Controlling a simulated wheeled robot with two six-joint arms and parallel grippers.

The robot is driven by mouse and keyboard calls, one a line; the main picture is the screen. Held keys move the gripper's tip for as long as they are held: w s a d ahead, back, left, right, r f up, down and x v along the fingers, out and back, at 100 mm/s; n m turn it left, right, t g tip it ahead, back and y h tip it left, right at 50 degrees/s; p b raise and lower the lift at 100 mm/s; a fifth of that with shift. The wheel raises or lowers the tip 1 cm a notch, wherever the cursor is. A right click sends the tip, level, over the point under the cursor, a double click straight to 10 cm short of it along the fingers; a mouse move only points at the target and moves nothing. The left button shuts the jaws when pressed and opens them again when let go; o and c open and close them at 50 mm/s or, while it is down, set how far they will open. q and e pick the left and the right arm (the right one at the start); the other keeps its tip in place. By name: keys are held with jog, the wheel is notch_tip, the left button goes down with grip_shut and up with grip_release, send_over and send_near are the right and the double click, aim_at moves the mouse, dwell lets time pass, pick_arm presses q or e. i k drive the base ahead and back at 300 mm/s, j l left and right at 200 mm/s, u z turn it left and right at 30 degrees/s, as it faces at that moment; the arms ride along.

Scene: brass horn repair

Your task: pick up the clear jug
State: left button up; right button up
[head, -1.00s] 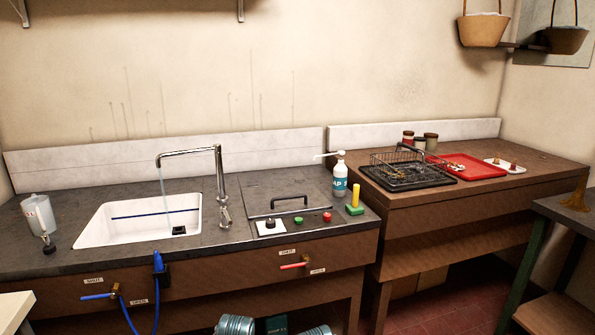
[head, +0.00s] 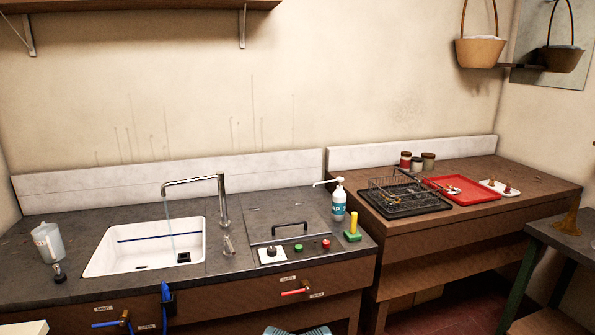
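A pale, translucent jug (head: 47,241) stands on the dark counter (head: 85,212) at the far left, beside the white sink (head: 125,262). It looks like the clear jug, but it is small here and its contents are hard to tell. A small dark-based fitting (head: 59,273) stands just in front of it. Neither of my grippers is in view, and nothing is touching the jug.
A chrome tap (head: 222,200) runs a thin stream into the sink. A lidded panel (head: 288,222), soap bottle (head: 338,200) and green-yellow brush (head: 353,228) are to the right. The wire basket (head: 396,190) and red tray (head: 462,190) sit on the wooden bench. A pale table corner (head: 25,328) is at lower left.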

aim_at(47, 237)
jog(key=u, duration=1.5)
